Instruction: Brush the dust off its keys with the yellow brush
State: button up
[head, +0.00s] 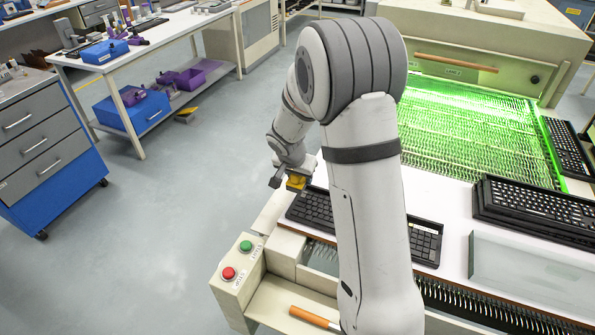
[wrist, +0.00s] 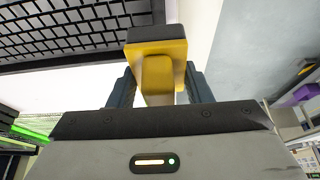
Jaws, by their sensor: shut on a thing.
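My gripper (head: 287,180) is shut on the yellow brush (head: 296,183), at the left end of the black keyboard (head: 310,205). In the wrist view the brush (wrist: 158,75) sits between the two dark fingers, its dark face outward. The keyboard (wrist: 70,25) fills the upper left of that view, and the brush overlaps its edge in the picture. My arm hides the middle of the keyboard in the head view. I cannot tell whether the brush touches the keys, and no dust can be made out.
Stacked black keyboards (head: 535,208) stand at the right, behind a clear panel (head: 530,275). A green-lit machine bed (head: 470,130) lies behind. A control box with a red button (head: 229,273) and an orange handle (head: 315,318) are at the front. Open floor lies left.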

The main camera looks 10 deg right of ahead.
aim_at(300, 186)
jog(key=shift+f, duration=0.1)
jog(key=shift+s+a+f+n, duration=0.1)
jog(key=shift+s+f+n, duration=0.1)
jog(key=shift+s+n, duration=0.1)
jog(key=shift+s+a+f+n+y, duration=0.35)
jog(key=shift+s+f+n+y, duration=0.3)
jog(key=shift+n, duration=0.55)
jog(key=n, duration=0.1)
jog(key=f+n+y, duration=0.1)
jog(key=n, duration=0.1)
jog(key=shift+s+t, duration=0.35)
jog(key=shift+t, duration=0.05)
jog(key=shift+s+d+f+n+y, duration=0.1)
jog(key=shift+n+y, duration=0.15)
jog(key=shift+n, duration=0.25)
